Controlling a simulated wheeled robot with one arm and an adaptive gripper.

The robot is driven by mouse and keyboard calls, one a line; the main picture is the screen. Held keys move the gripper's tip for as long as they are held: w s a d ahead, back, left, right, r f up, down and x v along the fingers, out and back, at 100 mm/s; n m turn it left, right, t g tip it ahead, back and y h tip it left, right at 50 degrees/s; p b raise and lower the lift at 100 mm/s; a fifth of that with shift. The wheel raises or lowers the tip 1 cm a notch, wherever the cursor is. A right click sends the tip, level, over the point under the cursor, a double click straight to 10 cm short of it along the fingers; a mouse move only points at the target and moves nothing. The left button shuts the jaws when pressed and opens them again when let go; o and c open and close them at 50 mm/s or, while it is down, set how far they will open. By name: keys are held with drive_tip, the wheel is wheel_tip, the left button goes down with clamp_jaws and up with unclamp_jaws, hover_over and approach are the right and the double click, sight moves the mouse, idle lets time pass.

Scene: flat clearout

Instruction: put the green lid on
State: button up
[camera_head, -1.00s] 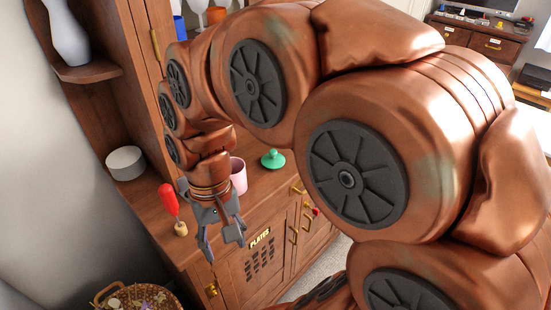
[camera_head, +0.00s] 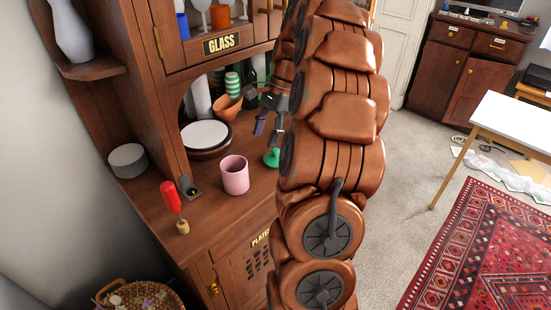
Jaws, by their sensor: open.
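The green lid (camera_head: 271,158) lies on the cabinet's counter, knob up, with its right side hidden behind my arm. A pink cup (camera_head: 235,176) stands upright to the left of the lid; it has nothing on top. My gripper (camera_head: 267,132) is open and points down, above the lid in the picture and apart from it. I see nothing between its fingers. How far it is from the lid in depth I cannot tell.
On the counter are a red-handled tool (camera_head: 171,197), a white-topped round tin (camera_head: 205,136), an orange bowl (camera_head: 227,107) and green-striped cups (camera_head: 233,84). The upper cabinet with a GLASS sign (camera_head: 221,43) overhangs the back.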

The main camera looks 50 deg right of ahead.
sight(276, 149)
drive_tip(key=d+f+m, duration=0.1)
drive_tip(key=d+m, duration=0.2)
drive_tip(key=d, duration=0.3)
drive_tip(key=shift+t, duration=0.3)
drive_tip(key=shift+s+d+p+x, duration=0.15)
drive_tip(key=shift+p+x, duration=0.55)
drive_tip(key=shift+x, duration=1.25)
drive_tip(key=shift+s+d+p+x, duration=0.15)
drive_tip(key=shift+p+x, duration=0.55)
drive_tip(key=shift+x, duration=1.2)
drive_tip(key=shift+f, duration=0.15)
clamp_jaws()
